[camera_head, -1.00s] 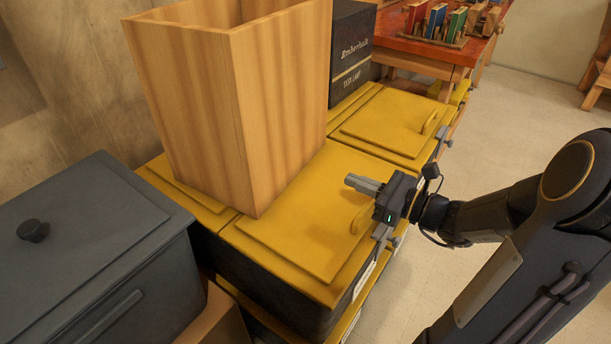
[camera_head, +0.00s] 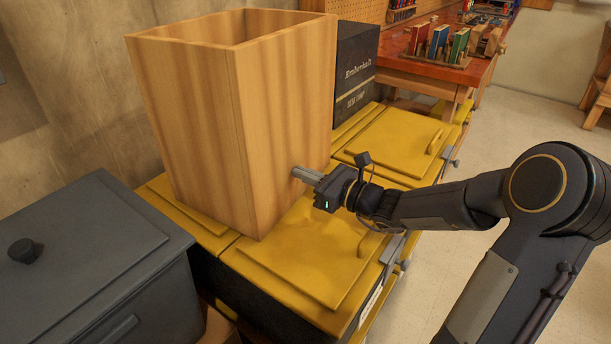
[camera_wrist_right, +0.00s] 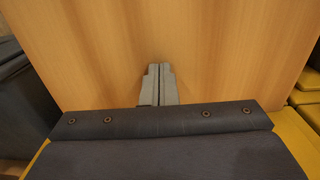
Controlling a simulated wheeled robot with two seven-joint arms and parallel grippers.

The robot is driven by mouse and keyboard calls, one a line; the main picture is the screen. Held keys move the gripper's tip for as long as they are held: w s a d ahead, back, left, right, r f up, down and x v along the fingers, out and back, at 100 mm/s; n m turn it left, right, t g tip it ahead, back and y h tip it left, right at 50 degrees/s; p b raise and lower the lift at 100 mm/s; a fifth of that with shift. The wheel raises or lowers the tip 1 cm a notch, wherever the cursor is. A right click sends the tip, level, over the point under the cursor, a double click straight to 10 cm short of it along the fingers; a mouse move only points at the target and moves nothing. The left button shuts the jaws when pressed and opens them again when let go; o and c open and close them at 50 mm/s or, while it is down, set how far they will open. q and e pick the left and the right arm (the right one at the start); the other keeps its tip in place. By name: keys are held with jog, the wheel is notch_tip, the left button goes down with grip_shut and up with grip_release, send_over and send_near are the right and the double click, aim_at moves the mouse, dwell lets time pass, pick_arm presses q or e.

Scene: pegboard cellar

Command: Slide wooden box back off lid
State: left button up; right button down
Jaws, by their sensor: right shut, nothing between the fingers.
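The tall open-topped wooden box (camera_head: 285,120) stands upright on the yellow lids, over the back part of the near yellow lid (camera_head: 310,260). My right gripper (camera_head: 296,172) is shut and empty, its fingertips at the lower part of the box's front face. In the right wrist view the shut fingers (camera_wrist_right: 159,72) point at the wooden face (camera_wrist_right: 220,50), which fills most of the picture; they look to touch it or nearly so. The lid's handle (camera_head: 372,240) is at its front edge. My left gripper is not in view.
A dark grey lidded box (camera_head: 80,260) stands close at the left. A black box with lettering (camera_head: 354,75) is behind the wooden box on the right. Another yellow lid (camera_head: 400,145) lies to the right. A red-topped bench (camera_head: 440,70) holds books.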

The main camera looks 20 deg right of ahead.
jog(key=b+x, duration=0.2)
jog(key=x, duration=0.7)
jog(key=shift+w+a, duration=0.45)
jog(key=shift+w, duration=0.2)
jog(key=shift+f, duration=0.1)
